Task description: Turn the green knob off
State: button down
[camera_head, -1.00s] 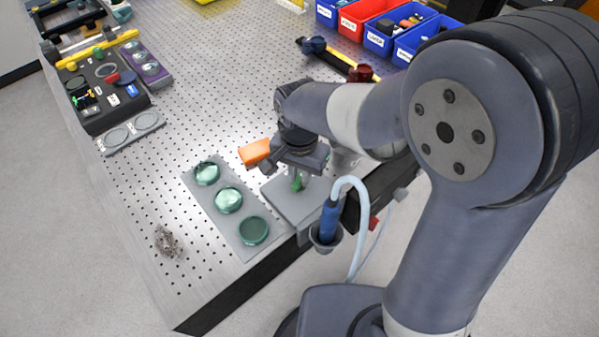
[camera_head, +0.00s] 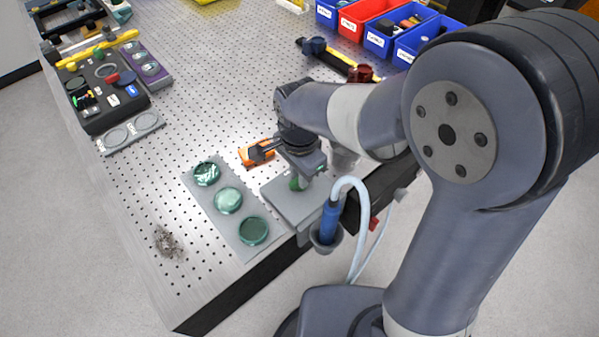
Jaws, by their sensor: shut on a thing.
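A green knob (camera_head: 295,185) stands on a flat grey plate (camera_head: 286,205) near the table's front edge. My gripper (camera_head: 301,178) points down over it, shut on the knob. The gripper body hides most of the knob, so its pointing direction cannot be read.
A grey tray (camera_head: 239,239) with green glass discs lies to the left. A blue-handled tool (camera_head: 329,222) with a pale hose sits in a holder at the table's edge. Bins (camera_head: 364,20) stand at the back.

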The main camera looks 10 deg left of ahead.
jog(key=c, duration=1.4)
grip_release()
notch_tip(320, 180, up, 11)
jog(key=shift+f, duration=0.15)
notch_tip(320, 180, down, 11)
jog(key=shift+r, duration=0.1)
